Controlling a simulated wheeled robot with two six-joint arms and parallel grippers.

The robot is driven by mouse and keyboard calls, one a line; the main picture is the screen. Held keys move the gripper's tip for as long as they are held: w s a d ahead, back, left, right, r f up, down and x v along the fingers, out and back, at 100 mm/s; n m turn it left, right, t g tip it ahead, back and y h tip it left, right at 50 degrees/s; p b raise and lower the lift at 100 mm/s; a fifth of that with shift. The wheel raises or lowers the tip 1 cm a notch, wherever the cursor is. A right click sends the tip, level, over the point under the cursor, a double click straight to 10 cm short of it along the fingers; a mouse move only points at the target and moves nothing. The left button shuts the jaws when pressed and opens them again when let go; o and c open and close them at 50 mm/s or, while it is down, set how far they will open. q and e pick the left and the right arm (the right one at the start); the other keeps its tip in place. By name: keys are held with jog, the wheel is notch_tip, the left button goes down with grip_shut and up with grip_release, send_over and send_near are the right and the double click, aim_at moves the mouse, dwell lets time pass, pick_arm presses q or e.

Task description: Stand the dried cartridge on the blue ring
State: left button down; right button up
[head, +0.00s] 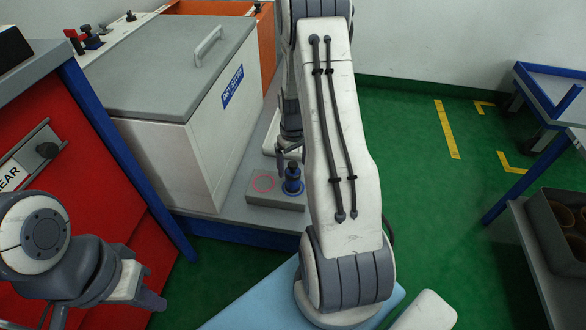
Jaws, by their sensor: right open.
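A small blue cartridge with a dark top (292,180) stands upright on the right part of a low grey block (275,201). A thin red ring (263,183) is marked on the block to its left. I cannot make out a separate blue ring; the cartridge's foot covers that spot. My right gripper (286,160) is open at the cartridge's upper part, partly hidden behind my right arm; I cannot tell whether it touches. My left gripper (146,292) is at the lower left, away from the block, and its jaw gap is not clear.
A white box labelled DRY STORE (185,150) with a shut grey lid and handle stands left of the block. A red cabinet (85,165) is at the left. A grey bin (560,235) sits on the right shelf. Green floor is clear between.

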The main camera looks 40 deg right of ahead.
notch_tip(320, 180, up, 7)
jog(key=shift+r+p, duration=0.15)
jog(key=shift+p, duration=1.1)
jog(key=shift+a+r, duration=0.25)
jog(key=a+r+n, duration=0.1)
jog(key=a+r, duration=0.2)
jog(key=a, duration=0.3)
jog(key=s+a+r+n, duration=0.1)
jog(key=a+r, duration=0.2)
jog(key=a, duration=0.4)
jog(key=a+r+n, duration=0.1)
jog(key=a+r, duration=0.2)
jog(key=a, duration=0.3)
jog(key=s+a+r+n, duration=0.2)
jog(key=s+a+r, duration=0.1)
jog(key=s+a, duration=0.4)
jog(key=s+a+r+n+y, duration=0.1)
jog(key=s+a+r+n, duration=0.2)
jog(key=s+a, duration=0.4)
jog(key=s, duration=0.6)
jog(key=shift+s+a+r, duration=0.15)
jog(key=shift+a+r, duration=0.15)
jog(key=shift+r, duration=0.1)
